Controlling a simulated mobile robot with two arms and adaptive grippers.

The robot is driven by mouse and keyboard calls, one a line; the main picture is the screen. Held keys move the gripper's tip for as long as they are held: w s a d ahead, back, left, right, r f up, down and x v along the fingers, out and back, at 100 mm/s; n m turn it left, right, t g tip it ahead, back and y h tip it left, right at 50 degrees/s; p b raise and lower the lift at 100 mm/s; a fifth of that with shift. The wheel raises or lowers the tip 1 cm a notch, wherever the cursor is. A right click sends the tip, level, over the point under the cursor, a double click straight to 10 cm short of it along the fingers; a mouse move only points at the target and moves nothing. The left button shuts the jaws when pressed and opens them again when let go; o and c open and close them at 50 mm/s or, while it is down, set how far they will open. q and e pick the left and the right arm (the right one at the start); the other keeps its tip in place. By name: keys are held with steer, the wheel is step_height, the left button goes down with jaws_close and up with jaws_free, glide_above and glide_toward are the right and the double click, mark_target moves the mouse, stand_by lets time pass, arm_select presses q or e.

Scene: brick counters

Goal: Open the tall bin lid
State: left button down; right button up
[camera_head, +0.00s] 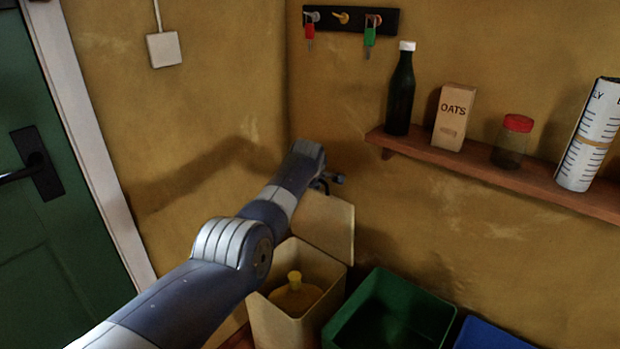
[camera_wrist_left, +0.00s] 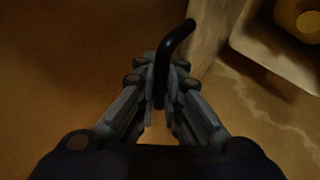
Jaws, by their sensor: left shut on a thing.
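The tall bin (camera_head: 327,306) is cream-coloured and stands in the corner, its mouth uncovered. Its lid (camera_head: 330,226) is raised and leans up at the back, near the wall. A yellow object with a knob (camera_head: 296,298) shows inside the bin. My left gripper (camera_head: 328,183) is at the top edge of the lid, partly hidden by my arm. In the left wrist view its fingers (camera_wrist_left: 165,100) are closed around a black bent handle (camera_wrist_left: 176,47). The lid's edge (camera_wrist_left: 208,35) shows beside the handle. My right gripper is out of view.
A green bin (camera_head: 440,310) and a blue bin (camera_head: 490,335) stand to the right. A wooden shelf (camera_head: 500,178) holds a bottle (camera_head: 401,95), an oats box (camera_head: 454,118), a jar (camera_head: 511,142) and a rolled paper (camera_head: 588,138). A green door (camera_head: 50,240) is at the left.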

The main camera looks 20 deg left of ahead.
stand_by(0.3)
arm_select(q)
steer(key=c, duration=1.7)
jaws_free()
steer(key=shift+r, duration=0.1)
steer(key=shift+s, duration=0.1)
steer(key=shift+v, duration=5.95)
